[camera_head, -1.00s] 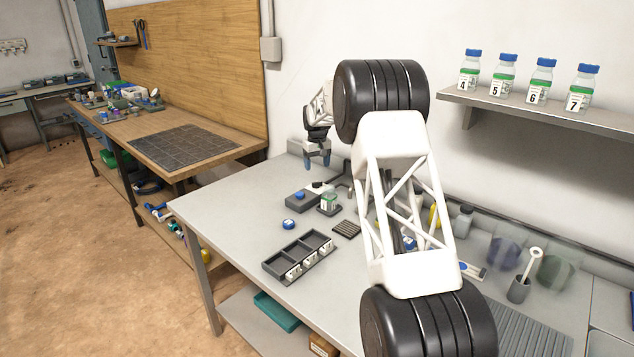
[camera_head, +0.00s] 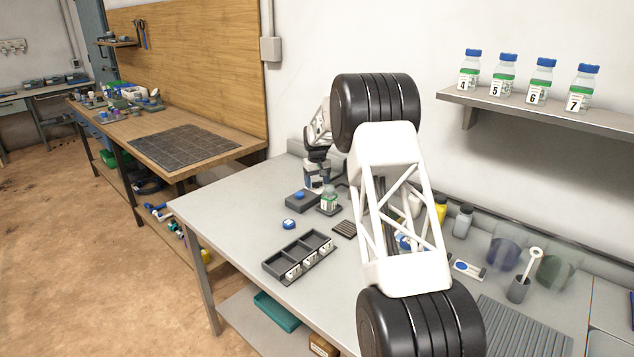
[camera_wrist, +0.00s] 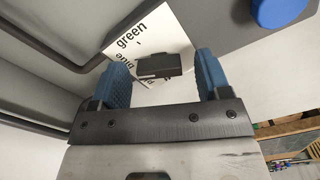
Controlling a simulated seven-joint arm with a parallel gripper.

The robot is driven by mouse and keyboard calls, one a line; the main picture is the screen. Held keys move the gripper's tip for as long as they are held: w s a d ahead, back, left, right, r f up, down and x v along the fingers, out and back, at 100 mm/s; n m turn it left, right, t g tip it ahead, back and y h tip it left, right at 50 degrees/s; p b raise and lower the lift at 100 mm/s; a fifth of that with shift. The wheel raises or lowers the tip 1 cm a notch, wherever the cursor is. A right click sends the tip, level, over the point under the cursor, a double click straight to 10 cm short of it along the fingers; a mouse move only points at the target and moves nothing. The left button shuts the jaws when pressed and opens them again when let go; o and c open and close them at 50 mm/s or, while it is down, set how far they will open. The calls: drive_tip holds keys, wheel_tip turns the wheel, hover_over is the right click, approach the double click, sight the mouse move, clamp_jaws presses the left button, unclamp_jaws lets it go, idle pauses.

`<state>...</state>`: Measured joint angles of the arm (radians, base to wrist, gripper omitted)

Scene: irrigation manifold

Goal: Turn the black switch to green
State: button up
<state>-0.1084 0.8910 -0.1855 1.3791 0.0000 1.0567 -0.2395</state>
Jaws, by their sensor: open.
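The black switch (camera_wrist: 165,66) is a small dark block on a white label plate (camera_wrist: 160,28) in the wrist view. In the head view, my gripper (camera_head: 317,180) is low over the back of the grey table, behind a small bottle. The switch is hidden there.
Beside the gripper stand a dark box (camera_head: 302,204) with a blue round top and a bottle (camera_head: 329,199) with a green label. A blue cap (camera_head: 288,224) and a compartment tray (camera_head: 283,262) lie in front. The table's left part is clear.

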drive_tip(key=shift+c, duration=0.3)
drive_tip(key=c, duration=0.9)
drive_tip(key=shift+o, duration=0.2)
drive_tip(key=shift+m, duration=0.4)
drive_tip(key=m, duration=0.9)
drive_tip(key=shift+d, duration=0.1)
drive_tip(key=o, duration=0.9)
